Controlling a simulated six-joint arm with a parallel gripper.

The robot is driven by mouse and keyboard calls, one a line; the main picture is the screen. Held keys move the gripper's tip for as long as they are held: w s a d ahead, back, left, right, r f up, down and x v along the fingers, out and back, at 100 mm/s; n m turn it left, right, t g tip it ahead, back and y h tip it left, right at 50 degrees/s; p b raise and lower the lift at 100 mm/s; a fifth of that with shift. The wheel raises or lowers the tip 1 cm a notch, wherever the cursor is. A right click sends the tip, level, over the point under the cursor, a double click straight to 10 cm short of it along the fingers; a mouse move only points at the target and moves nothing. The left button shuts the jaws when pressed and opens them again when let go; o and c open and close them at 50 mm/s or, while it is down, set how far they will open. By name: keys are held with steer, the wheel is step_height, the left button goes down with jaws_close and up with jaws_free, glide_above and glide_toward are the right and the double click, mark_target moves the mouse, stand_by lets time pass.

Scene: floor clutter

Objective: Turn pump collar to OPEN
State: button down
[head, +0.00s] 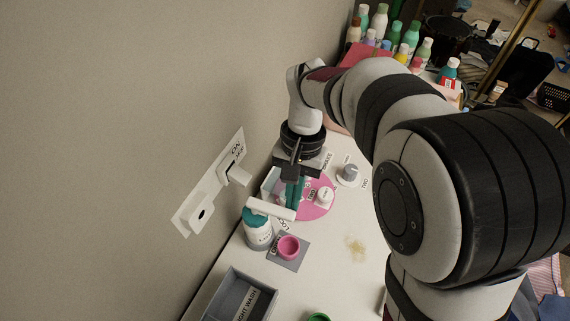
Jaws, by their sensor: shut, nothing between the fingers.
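The pump bottle (259,237) is white with a teal collar (256,215) and a long white spout (271,208) pointing right. It stands upright near the wall on the white counter. A label with text lies just right of it, partly hidden by the spout. My gripper (291,188) is shut and empty. It points down just behind and right of the spout, over a pink disc (319,205). Teal parts show at its tips; I cannot tell whether they are finger pads. Whether it touches the spout is unclear. The collar's markings are too small to read.
A grey tray (267,285) labelled "NIGHT WASH" in part stands in front. A pink cup (289,247) sits on a grey square right of the bottle. A grey knob (349,173) and white knob (324,196) are farther back. A switch plate (207,197) is on the wall. Several bottles crowd the far end.

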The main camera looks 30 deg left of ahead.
steer(key=shift+s, duration=0.15)
stand_by(0.6)
steer(key=w+a+v, duration=0.1)
steer(key=v, duration=0.9)
steer(key=s+d+r+m, duration=0.15)
steer(key=s+d, duration=0.25)
steer(key=d, duration=0.6)
steer(key=s+d+f+m+t+y, duration=0.2)
steer(key=s+d+f+m, duration=0.3)
steer(key=s+d, duration=0.5)
steer(key=shift+s+d+f+t, duration=0.2)
steer(key=shift+s+f+t, duration=0.1)
steer(key=shift+s+f, duration=0.65)
steer(key=shift+r, duration=0.15)
